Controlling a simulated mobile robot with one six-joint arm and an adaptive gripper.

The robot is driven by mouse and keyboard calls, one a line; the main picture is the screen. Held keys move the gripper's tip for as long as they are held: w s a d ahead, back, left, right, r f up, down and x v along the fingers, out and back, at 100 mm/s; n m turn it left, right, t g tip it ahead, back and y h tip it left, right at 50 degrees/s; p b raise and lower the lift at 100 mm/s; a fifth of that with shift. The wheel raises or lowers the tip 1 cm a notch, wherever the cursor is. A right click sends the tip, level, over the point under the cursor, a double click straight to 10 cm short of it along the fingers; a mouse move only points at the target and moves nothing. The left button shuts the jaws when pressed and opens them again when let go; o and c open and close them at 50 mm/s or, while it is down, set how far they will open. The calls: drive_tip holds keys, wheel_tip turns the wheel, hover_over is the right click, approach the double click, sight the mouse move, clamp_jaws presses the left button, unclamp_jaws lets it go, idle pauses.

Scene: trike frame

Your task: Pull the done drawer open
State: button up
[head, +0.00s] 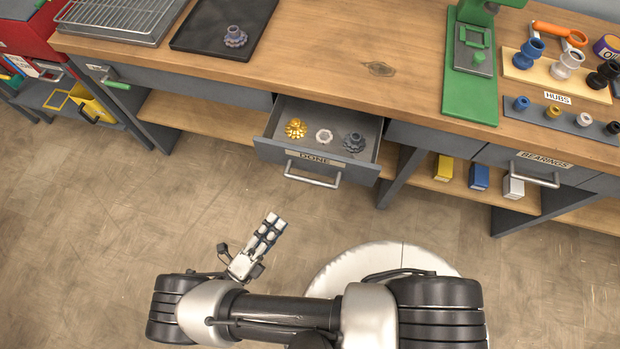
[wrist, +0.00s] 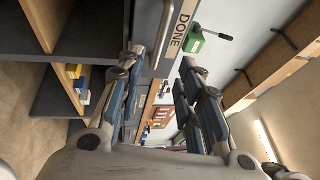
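The done drawer (head: 318,157) stands pulled out from under the wooden bench in the head view, with its "DONE" label on the front. A gold, a white and a dark grey hub-like part lie inside it. Its silver bar handle (head: 312,180) is on the front; the handle (wrist: 160,38) also shows ahead between the fingers in the wrist view. My gripper (head: 272,222) is in front of the drawer, below and left of the handle in the head view, apart from it. In the wrist view my gripper (wrist: 160,62) has its fingers spread, with nothing held.
The bench top (head: 330,65) holds a black tray (head: 215,30) with one dark part, a green stand (head: 470,90) and hub racks at right. The closed bearings drawer (head: 530,165) is to the right. Open shelves and bench legs flank the drawer. The floor in front is clear.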

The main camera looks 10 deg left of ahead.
sight(310, 179)
drive_tip(key=x, duration=1.5)
drive_tip(key=shift+w+d+r+b, duration=0.15)
drive_tip(key=shift+d+r+b, duration=0.05)
drive_tip(key=shift+b, duration=0.15)
clamp_jaws()
